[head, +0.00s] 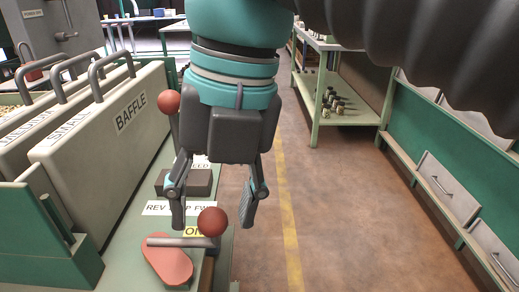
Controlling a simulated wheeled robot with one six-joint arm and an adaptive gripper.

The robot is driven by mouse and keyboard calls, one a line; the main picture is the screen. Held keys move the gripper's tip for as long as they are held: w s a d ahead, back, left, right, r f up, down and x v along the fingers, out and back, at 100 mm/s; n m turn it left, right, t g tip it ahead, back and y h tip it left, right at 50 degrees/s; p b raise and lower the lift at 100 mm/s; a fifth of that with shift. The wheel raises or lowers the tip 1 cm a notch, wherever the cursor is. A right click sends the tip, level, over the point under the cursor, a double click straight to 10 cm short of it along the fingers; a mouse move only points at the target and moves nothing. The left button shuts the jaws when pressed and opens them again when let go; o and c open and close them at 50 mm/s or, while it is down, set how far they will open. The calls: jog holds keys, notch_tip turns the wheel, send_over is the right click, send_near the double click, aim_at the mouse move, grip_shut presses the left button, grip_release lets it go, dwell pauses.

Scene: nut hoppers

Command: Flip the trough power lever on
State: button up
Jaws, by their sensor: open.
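A lever with a red ball knob (212,221) stands at the bottom, left of centre, on a pale green bench top. A yellow label (194,231) reading "ON" lies just behind the rod, partly covered. My gripper (213,212) hangs in the middle, open, pointing down. Its two fingers appear to either side of the ball in the picture. I cannot tell whether they touch it or how far above it they are.
A second lever with a red ball (168,101) stands behind, left of my gripper, near a label ending in "EED". A "REV" to "FWD" label (180,208) is partly hidden. Handled baffle plates (110,140) rise at left. The aisle floor is clear.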

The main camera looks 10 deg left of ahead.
notch_tip(320, 180, up, 7)
jog(key=d, duration=0.1)
jog(key=shift+w, duration=0.25)
jog(key=shift+d+f, duration=0.1)
jog(key=w+d+f+m+t, duration=0.2)
jog(key=w+d+f+m, duration=0.25)
jog(key=f+m, duration=0.4)
jog(key=w+d+f+m+t, duration=0.1)
jog(key=w+d+f+m, duration=0.35)
jog(key=m, duration=0.65)
jog(key=d+f+m+t+h, duration=0.2)
jog(key=d+f+m, duration=1.2)
jog(key=m, duration=0.7)
notch_tip(320, 180, down, 2)
jog(key=shift+d+t, duration=0.15)
jog(key=shift+t, duration=0.55)
